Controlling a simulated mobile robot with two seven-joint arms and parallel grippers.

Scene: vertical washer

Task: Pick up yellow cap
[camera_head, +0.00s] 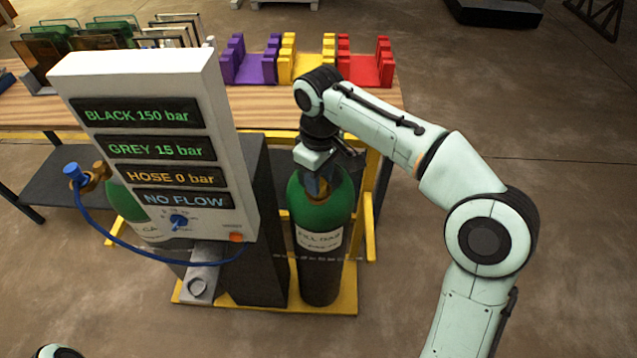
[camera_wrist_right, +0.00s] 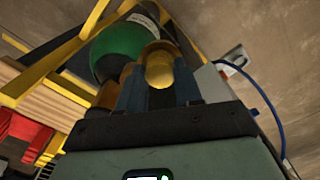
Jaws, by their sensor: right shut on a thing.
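My right gripper (camera_head: 318,186) is at the top of the green and black gas cylinder (camera_head: 320,212), which stands upright beside the panel. In the right wrist view my right gripper (camera_wrist_right: 160,88) has its two dark fingers on either side of the yellow cap (camera_wrist_right: 159,66), shut on it. The cap is a round brass-yellow piece in front of the green cylinder top (camera_wrist_right: 117,48). In the head view the gripper and wrist hide the cap. I cannot tell whether the cap is still seated on the cylinder valve. My left gripper is not in view.
A white display panel (camera_head: 215,85) stands close left of the cylinder, with a blue hose (camera_head: 120,243) looping below it. A second green cylinder (camera_head: 125,200) is behind the panel. A yellow frame (camera_head: 345,301) surrounds the cylinder base. Purple, yellow and red holders (camera_head: 372,70) sit on the wooden table (camera_head: 262,105).

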